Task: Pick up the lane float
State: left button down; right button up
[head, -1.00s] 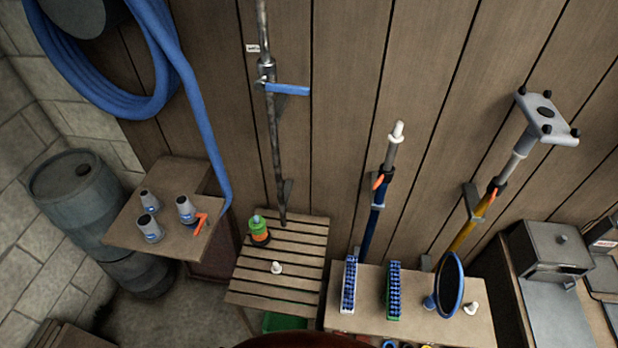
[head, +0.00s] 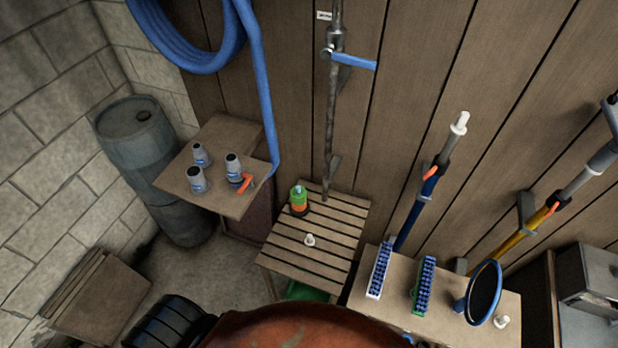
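A small upright piece with a green top and an orange band, which looks like the lane float (head: 299,200), stands at the back left of a slatted wooden table (head: 275,262). It has a dark base and nothing touches it. A small white knob-like piece (head: 309,240) sits in front of it on the slats. Neither of my grippers shows in the head view.
Grey bottles (head: 197,180) and an orange-red tool stand on a shelf left of the table. Brushes (head: 378,272) and a round blue-rimmed item (head: 483,292) stand on the right bench. A barrel (head: 143,145) stands at left. A large rusty-orange rounded body (head: 300,330) fills the bottom edge.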

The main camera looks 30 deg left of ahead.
aim_at(296, 199)
jog(key=u, duration=0.75)
